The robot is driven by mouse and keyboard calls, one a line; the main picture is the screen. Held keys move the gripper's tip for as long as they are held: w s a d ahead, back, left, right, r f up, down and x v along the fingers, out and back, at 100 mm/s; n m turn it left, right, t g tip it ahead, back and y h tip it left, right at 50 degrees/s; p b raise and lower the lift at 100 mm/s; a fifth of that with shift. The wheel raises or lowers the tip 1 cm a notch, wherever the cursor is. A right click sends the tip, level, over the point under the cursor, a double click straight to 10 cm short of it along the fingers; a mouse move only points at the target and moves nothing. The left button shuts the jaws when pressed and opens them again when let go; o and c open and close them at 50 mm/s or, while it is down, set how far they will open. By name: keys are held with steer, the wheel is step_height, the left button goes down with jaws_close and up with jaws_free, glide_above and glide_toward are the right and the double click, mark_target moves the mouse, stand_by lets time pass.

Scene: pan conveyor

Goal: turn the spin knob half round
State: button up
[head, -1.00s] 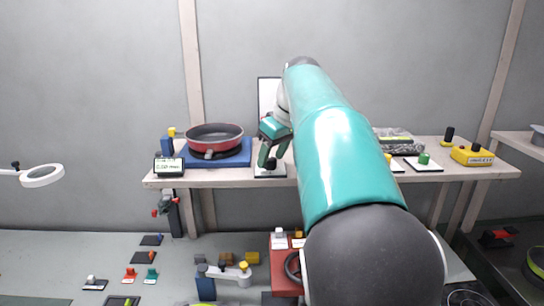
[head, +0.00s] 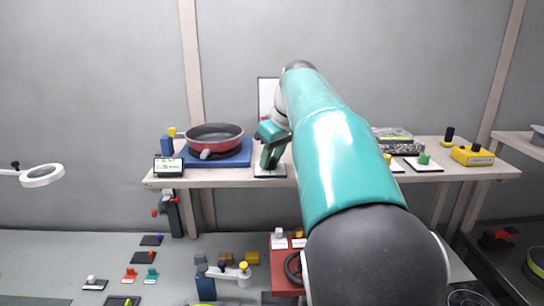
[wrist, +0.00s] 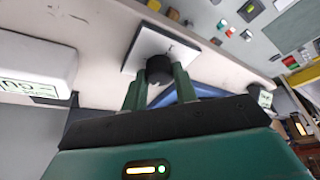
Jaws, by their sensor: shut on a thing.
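The spin knob is a black round knob (wrist: 158,69) on a white plate, in the middle of the wrist view. The plate (wrist: 143,48) lies on the pale shelf, and its white edge also shows in the head view (head: 262,174). My gripper (wrist: 159,84) has its two green fingers on either side of the knob, shut on it. In the head view my gripper (head: 268,161) points down at the plate and hides the knob. The knob's pointer mark cannot be made out.
A red pan (head: 215,139) stands on a blue base (head: 236,158) left of the plate. A small display box (head: 169,167) stands at the shelf's left end. A green knob (head: 424,158) and a yellow box (head: 472,156) are further right on the shelf.

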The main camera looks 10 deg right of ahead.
steer(key=m+h, duration=0.1)
steer(key=m, duration=0.3)
steer(key=shift+a+t, duration=0.15)
steer(key=shift+t, duration=0.25)
steer(key=m+h, duration=0.2)
steer(key=m, duration=0.2)
steer(key=shift+a, duration=0.1)
steer(key=m+h, duration=0.1)
steer(key=m, duration=0.2)
steer(key=shift+a+m+g, duration=0.1)
steer(key=shift+m+g, duration=0.2)
steer(key=m, duration=0.2)
steer(key=m+h, duration=0.1)
steer(key=shift+w+a+m+g+h, duration=0.1)
steer(key=shift+m+g+h, duration=0.2)
steer(key=shift+m+g, duration=0.1)
steer(key=m+g, duration=0.1)
steer(key=m, duration=0.2)
steer(key=m+g+h, duration=0.1)
steer(key=m, duration=0.2)
steer(key=shift+w, duration=0.15)
steer(key=m+g, duration=0.1)
steer(key=m, duration=0.2)
steer(key=shift+w+m+g, duration=0.1)
steer(key=shift+m+g, duration=0.2)
steer(key=shift+m, duration=0.1)
steer(key=shift+m+g, duration=0.6)
steer(key=shift+m, duration=1)
